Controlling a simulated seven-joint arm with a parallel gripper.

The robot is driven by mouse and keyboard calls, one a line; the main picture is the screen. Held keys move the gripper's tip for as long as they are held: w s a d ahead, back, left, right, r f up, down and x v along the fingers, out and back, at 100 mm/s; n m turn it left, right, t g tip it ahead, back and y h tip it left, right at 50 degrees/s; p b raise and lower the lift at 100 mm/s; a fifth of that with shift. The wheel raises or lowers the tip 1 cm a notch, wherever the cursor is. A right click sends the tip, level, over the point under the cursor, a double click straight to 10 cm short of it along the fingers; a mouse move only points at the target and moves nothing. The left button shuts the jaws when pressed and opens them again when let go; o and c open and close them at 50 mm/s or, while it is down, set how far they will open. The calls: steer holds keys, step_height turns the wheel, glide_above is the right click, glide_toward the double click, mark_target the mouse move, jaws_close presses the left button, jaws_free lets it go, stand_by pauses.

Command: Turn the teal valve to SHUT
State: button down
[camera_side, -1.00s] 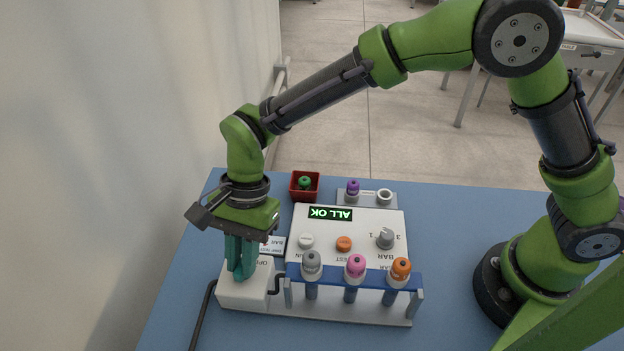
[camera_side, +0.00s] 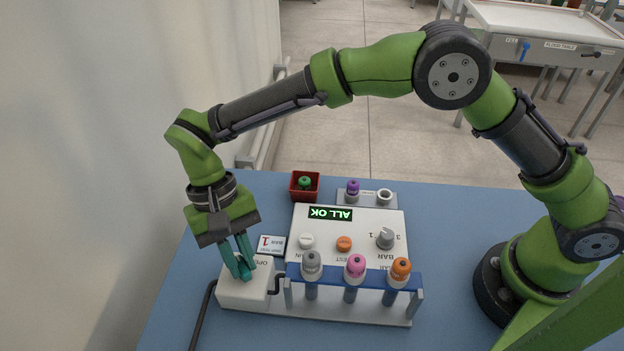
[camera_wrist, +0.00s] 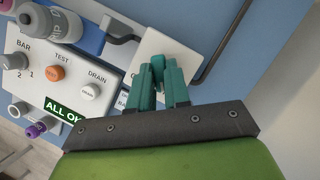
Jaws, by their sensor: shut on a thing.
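The teal valve (camera_side: 246,271) sits on top of a white box at the table's front left, with the word OPEN printed beside it. My gripper (camera_side: 239,268) reaches down to it at a tilt, its two teal fingers shut on the valve. In the wrist view my gripper (camera_wrist: 161,73) has a finger on each side of the valve (camera_wrist: 158,62). The fingers cover much of the valve, so its exact pointing is hard to tell. I cannot read a SHUT mark in either view.
A rack (camera_side: 352,277) with grey, pink and orange-capped vials stands right of the box. Behind it is a white panel (camera_side: 370,221) with buttons, a knob and a display reading ALL OK. A red bin (camera_side: 305,196) stands behind. A cable runs along the left.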

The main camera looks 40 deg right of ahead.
steer(key=shift+n+h, duration=0.3)
steer(key=shift+n, duration=0.3)
steer(key=c, duration=1.1)
jaws_free()
steer(key=shift+r, duration=0.1)
steer(key=v, duration=1.2)
